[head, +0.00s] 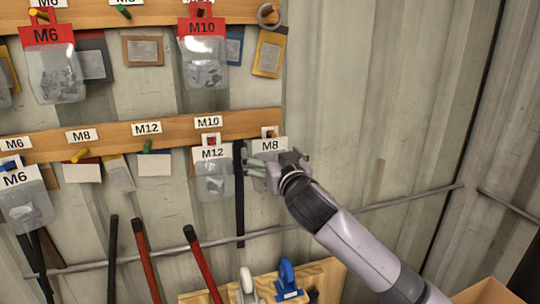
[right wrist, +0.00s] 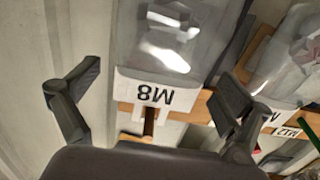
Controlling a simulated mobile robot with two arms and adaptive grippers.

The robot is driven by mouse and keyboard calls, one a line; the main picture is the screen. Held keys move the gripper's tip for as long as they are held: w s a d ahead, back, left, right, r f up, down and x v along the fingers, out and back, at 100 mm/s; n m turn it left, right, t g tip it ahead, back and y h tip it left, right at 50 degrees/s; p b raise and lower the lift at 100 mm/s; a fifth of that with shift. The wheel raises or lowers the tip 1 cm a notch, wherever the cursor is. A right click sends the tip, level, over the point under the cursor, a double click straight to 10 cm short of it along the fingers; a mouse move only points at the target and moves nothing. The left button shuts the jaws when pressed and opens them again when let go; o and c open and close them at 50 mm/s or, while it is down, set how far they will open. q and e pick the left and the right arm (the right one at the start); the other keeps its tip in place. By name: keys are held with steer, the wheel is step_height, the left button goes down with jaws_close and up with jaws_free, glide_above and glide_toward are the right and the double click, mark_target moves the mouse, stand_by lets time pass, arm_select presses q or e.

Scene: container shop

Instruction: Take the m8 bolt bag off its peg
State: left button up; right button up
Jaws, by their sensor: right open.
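The M8 bolt bag (head: 270,147) is a clear bag with a white header. It hangs from a peg at the right end of the lower wooden rail in the head view. In the right wrist view its header (right wrist: 150,93) appears upside down, with a brown peg (right wrist: 149,122) at its edge. My right gripper (head: 257,172) is open in front of the bag and covers part of its clear pouch. In the wrist view its fingers stand on either side of the header, apart from it. My left gripper is not in view.
An M12 bag (head: 212,170) hangs just left, with a dark strap (head: 239,190) between the bags. The lower wooden rail (head: 180,133) carries several labels and pegs. Red M6 (head: 55,75) and M10 (head: 203,60) bags hang above.

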mark_target(271, 148)
steer(key=shift+w+a, duration=0.15)
steer(key=shift+w, duration=0.3)
steer(key=shift+c, duration=0.3)
steer(key=c, duration=1.2)
steer(key=shift+r+p, duration=0.3)
steer(key=shift+r, duration=0.1)
steer(key=shift+c, duration=0.3)
steer(key=shift+r+p+v, duration=0.2)
steer(key=shift+p+v, duration=0.25)
steer(key=shift+v, duration=1.65)
steer(key=shift+s, duration=0.15)
